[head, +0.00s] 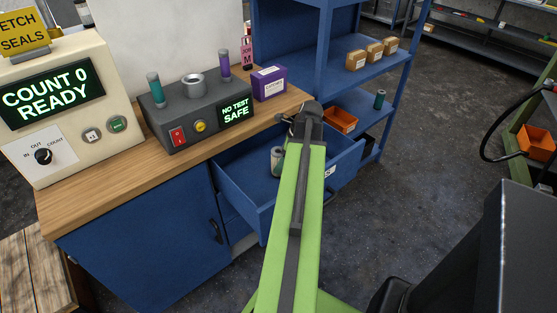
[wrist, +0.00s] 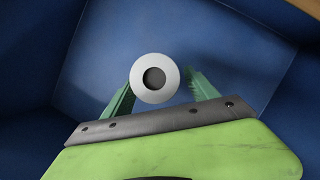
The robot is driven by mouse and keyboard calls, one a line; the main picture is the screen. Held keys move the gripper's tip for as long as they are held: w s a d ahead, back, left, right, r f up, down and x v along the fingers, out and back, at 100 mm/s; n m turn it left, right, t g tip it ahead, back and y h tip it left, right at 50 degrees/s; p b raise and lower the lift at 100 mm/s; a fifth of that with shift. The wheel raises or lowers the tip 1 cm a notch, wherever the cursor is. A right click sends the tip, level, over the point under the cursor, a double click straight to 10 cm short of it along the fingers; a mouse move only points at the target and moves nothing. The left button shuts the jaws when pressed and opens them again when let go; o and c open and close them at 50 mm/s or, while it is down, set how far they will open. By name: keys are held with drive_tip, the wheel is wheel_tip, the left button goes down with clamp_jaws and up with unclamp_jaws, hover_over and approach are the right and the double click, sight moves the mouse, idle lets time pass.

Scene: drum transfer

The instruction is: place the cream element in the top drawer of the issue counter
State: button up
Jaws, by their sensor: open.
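The cream element (head: 277,160) is a short pale cylinder standing upright inside the open top drawer (head: 234,188) of the blue issue counter. In the wrist view the element (wrist: 155,60) shows from above as a pale ring with a dark centre. My gripper (wrist: 162,74) is open, with one teal finger on each side of the element and gaps visible beside it. The blue drawer floor (wrist: 235,60) lies below. In the head view my green arm reaches over the drawer and hides the gripper fingers and part of the drawer.
The wooden countertop (head: 110,180) carries a grey tester (head: 205,110) reading "NO TEST SAFE", a cream counter box (head: 60,110) reading "COUNT 0 READY" and a purple carton (head: 270,83). Blue shelves (head: 365,70) with small boxes and an orange bin (head: 341,120) stand behind.

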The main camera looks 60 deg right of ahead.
drive_tip(key=p+v, duration=0.7)
drive_tip(key=v, duration=0.2)
drive_tip(key=shift+r, duration=0.15)
